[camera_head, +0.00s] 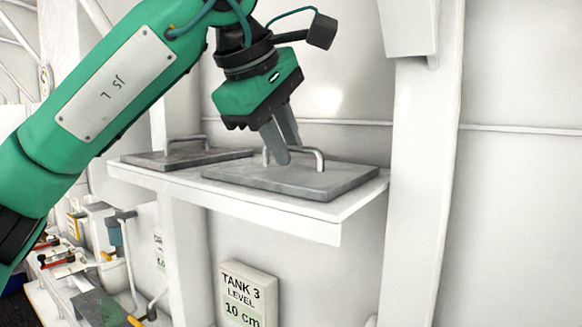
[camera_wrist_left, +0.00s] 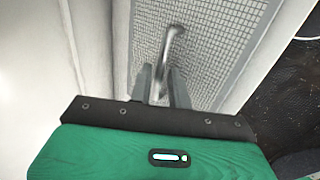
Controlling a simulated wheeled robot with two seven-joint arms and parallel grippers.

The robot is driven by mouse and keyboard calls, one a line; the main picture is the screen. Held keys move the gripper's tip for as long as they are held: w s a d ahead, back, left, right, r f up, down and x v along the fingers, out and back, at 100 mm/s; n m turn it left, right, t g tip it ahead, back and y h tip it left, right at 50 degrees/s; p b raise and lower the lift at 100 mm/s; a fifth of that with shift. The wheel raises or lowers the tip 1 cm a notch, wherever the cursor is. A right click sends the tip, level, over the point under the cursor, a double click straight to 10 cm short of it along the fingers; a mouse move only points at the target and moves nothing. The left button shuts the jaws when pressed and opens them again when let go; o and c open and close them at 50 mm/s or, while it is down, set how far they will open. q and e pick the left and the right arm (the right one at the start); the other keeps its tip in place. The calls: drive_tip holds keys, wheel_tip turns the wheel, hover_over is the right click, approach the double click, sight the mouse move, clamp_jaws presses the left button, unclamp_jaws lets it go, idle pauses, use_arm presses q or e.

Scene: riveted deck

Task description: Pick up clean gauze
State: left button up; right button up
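No gauze shows in either view. My left gripper (camera_head: 283,148) points down at the bar handle (camera_head: 311,157) of the nearer grey plate (camera_head: 335,183), which lies on a white shelf. In the left wrist view its fingers (camera_wrist_left: 160,80) stand apart, with the metal handle (camera_wrist_left: 172,40) running between them. A gap shows between the fingers, so they do not look shut on it. The plate's top (camera_wrist_left: 215,35) has a fine grid pattern there. What lies under the plate is hidden. My right gripper is not in view.
A second grey plate with a handle (camera_head: 185,157) lies farther left on the white shelf (camera_head: 290,222). A white post (camera_head: 415,190) stands right of the shelf. Cluttered equipment (camera_head: 105,235) stands at lower left.

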use_arm(q)
drive_tip(key=shift+w, duration=0.1)
clamp_jaws()
